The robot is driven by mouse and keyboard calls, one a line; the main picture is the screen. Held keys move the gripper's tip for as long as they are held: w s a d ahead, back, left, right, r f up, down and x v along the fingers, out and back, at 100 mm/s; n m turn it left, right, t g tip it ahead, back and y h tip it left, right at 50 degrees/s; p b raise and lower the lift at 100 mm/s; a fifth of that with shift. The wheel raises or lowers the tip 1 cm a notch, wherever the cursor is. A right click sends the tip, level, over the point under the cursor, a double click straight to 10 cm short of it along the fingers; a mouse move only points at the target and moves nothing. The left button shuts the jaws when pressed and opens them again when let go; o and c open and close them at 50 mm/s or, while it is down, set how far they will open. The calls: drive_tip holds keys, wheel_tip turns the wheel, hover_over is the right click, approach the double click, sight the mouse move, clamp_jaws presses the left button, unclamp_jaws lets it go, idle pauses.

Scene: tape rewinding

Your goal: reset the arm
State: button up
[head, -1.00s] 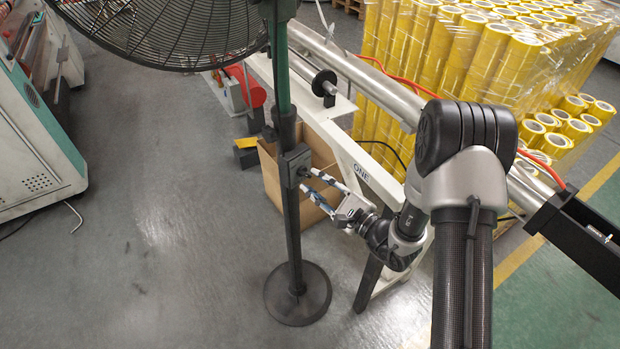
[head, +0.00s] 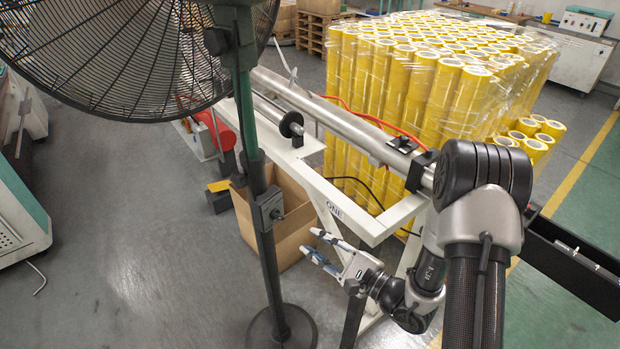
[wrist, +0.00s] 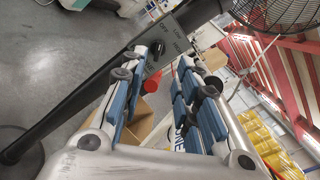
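My arm reaches in from the right of the head view. My gripper (head: 311,243) points left, with its two blue-and-grey fingers apart and nothing between them. It is to the right of the fan's pole (head: 264,225) and lower in the picture than the pole's control box (head: 271,208). In the wrist view, the open gripper (wrist: 170,62) shows a gap between its fingers. The control box (wrist: 172,42) and dark pole (wrist: 75,100) appear beyond the fingers. I cannot tell the exact distance to the pole.
A large fan (head: 110,55) stands at the left on a round base. A white frame (head: 345,212) with a metal roller (head: 350,125) and a cardboard box (head: 285,230) lie behind my gripper. Wrapped yellow rolls (head: 420,95) stand beyond. Grey floor is open at left.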

drive_tip(key=s+a+r+n+g, duration=0.5)
drive_tip(key=s+r+n+g, duration=0.15)
drive_tip(key=s, duration=0.25)
drive_tip(key=s+a+r+n+g, duration=0.4)
drive_tip(key=s+r+n+g, duration=0.2)
drive_tip(key=s+g, duration=0.15)
drive_tip(key=s+d+n+h, duration=0.5)
drive_tip(key=s+d+h, duration=0.2)
drive_tip(key=s, duration=0.2)
drive_tip(key=d+r+n+t+h, duration=0.1)
drive_tip(key=d+r+t+h, duration=0.3)
drive_tip(key=d, duration=0.6)
drive_tip(key=shift+w+d+r+t+h, duration=0.3)
drive_tip(key=shift+w+d+t+h, duration=0.05)
drive_tip(key=shift+t+h, duration=0.7)
